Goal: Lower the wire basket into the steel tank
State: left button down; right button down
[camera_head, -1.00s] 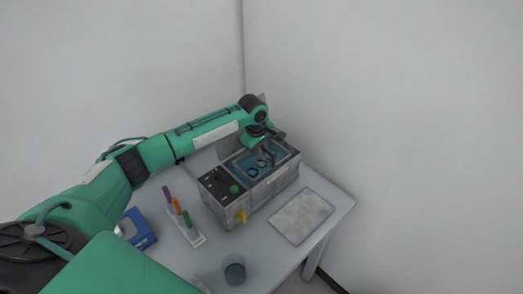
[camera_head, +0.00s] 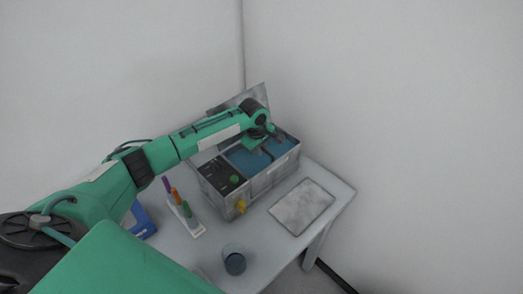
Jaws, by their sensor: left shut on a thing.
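The steel tank (camera_head: 272,180) is a grey box on the table, with blue liquid (camera_head: 245,161) showing inside. A dark control panel (camera_head: 217,177) and a yellow tap (camera_head: 240,206) are at its near left end. My left gripper (camera_head: 268,146) is over the tank opening, low against it, and shut on the wire basket. The basket is mostly hidden by my gripper and the blue liquid, so I cannot tell how deep it sits or whether it touches the tank. My right gripper is not in view.
A grey panel (camera_head: 236,100) stands tilted behind the tank. A flat grey plate (camera_head: 302,207) lies to its right. A rack (camera_head: 196,229) with coloured handles, a blue box (camera_head: 143,224) and a dark-filled glass (camera_head: 234,262) are in front and left. Walls rise close behind.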

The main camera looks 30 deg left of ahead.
pick_arm(q)
jog(key=shift+f, duration=0.15)
jog(key=shift+f, duration=0.35)
dwell(0.4)
jog(key=c, duration=1.4)
grip_release()
jog(key=shift+f, duration=0.1)
